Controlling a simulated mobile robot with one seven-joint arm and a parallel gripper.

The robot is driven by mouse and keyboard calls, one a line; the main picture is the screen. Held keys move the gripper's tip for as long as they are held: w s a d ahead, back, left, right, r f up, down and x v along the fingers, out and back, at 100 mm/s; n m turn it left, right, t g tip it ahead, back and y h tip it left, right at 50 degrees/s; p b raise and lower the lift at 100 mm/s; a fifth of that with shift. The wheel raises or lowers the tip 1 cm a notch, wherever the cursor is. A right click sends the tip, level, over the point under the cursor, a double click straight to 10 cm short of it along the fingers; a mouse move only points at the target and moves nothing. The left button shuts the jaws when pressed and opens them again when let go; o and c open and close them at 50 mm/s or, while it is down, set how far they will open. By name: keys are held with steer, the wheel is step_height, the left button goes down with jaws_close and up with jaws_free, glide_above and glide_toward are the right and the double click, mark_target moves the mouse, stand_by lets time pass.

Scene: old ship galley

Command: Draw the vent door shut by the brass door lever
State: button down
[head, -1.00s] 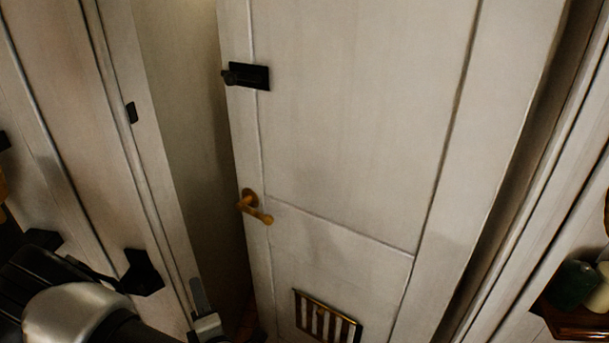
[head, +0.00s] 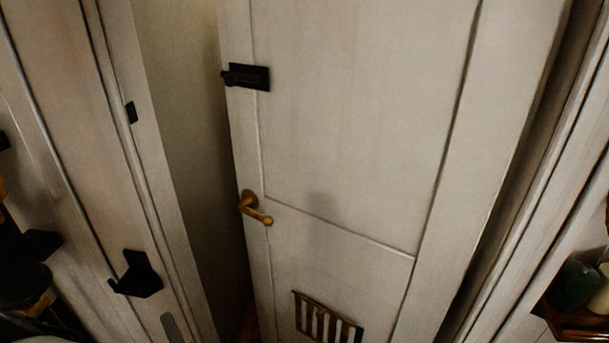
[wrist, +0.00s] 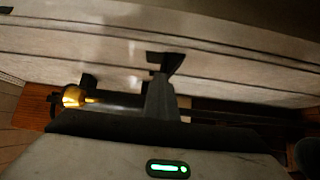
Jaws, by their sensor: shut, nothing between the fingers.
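The white vent door (head: 360,120) stands ajar in the head view, with a dark gap between its left edge and the frame. The brass door lever (head: 257,210) sits near that edge, pointing right and slightly down. A slatted vent grille (head: 328,318) is low on the door. My gripper (wrist: 161,98) shows in the wrist view, its dark fingers together and empty, in front of blurred white panelling. It is not clearly visible in the head view. I see no contact with the lever.
A black latch (head: 247,76) is on the door above the lever. A black hook-like bracket (head: 137,275) sticks out from the left wall. A wooden shelf (head: 585,322) with jars is at lower right. A brass-coloured object (wrist: 74,97) shows blurred in the wrist view.

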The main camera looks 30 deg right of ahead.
steer(key=s+a+n+y, duration=0.1)
steer(key=s+a+y, duration=0.1)
steer(key=s+a, duration=0.2)
steer(key=shift+s+a, duration=0.4)
steer(key=shift+a, duration=0.6)
steer(key=s+a+n+g+y, duration=0.1)
steer(key=s+a+n+y, duration=0.1)
steer(key=s+a, duration=0.3)
steer(key=shift+s+a+y, duration=0.35)
steer(key=shift+a+y, duration=0.15)
steer(key=shift+a, duration=0.5)
steer(key=s+a+n+g+y, duration=0.3)
steer(key=s+a+y, duration=0.1)
steer(key=s+a, duration=0.7)
steer(key=a, duration=0.3)
steer(key=shift+n+y, duration=0.4)
